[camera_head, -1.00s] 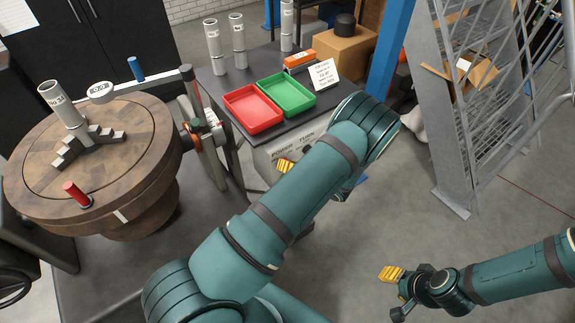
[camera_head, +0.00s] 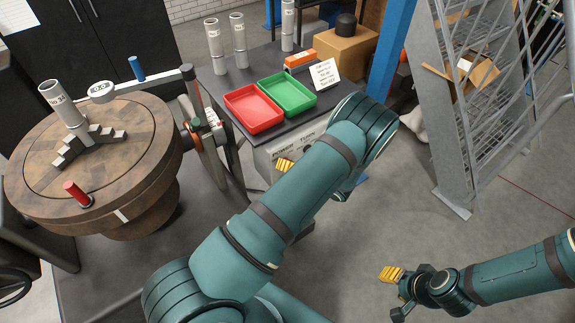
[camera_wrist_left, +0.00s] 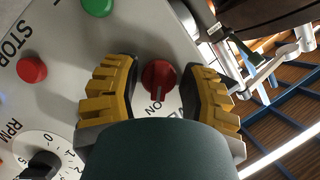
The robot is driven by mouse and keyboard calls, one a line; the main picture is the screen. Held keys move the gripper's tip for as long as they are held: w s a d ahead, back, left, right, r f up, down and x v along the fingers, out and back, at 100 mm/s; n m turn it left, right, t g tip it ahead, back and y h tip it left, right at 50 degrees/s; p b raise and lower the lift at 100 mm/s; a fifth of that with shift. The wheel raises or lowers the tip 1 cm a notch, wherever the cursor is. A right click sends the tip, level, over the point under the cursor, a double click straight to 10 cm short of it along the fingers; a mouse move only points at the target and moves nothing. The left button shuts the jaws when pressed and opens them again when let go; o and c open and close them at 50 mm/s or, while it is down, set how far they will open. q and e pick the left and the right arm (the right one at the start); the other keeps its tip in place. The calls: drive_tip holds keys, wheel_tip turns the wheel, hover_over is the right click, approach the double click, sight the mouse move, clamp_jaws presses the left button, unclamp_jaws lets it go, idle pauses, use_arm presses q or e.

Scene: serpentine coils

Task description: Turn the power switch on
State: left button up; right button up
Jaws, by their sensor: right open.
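The power switch looks to be a round red knob (camera_wrist_left: 158,78) with a white mark, on a grey panel (camera_wrist_left: 75,60) in the left wrist view. In the head view, my left gripper (camera_head: 289,164) is at the front of the "POWER TURN" cabinet (camera_head: 270,160), mostly hidden behind my arm. My right gripper (camera_head: 396,290) is open and empty over the floor at lower right.
The panel also has a red STOP button (camera_wrist_left: 32,69), a green button (camera_wrist_left: 98,5) and an RPM dial (camera_wrist_left: 42,160). On the cabinet are a red tray (camera_head: 255,108) and a green tray (camera_head: 287,94). A round wooden table (camera_head: 110,165) stands left.

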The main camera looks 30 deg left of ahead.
use_arm(q)
drive_tip(key=v, duration=1.2)
wheel_tip(320, 180, down, 7)
drive_tip(key=d+m+t+h, duration=0.1)
drive_tip(key=m+t+h, duration=0.25)
drive_tip(key=h, duration=0.65)
drive_tip(key=s+d+r+m+g+h, duration=0.1)
drive_tip(key=s+d+h, duration=0.3)
drive_tip(key=s, duration=0.3)
drive_tip(key=s+d+r+m+g+h, duration=0.1)
drive_tip(key=s+d+g+h, duration=0.1)
drive_tip(key=s+d+h, duration=0.3)
drive_tip(key=s, duration=0.3)
drive_tip(key=shift+d, duration=0.25)
drive_tip(key=shift+s+r, duration=0.15)
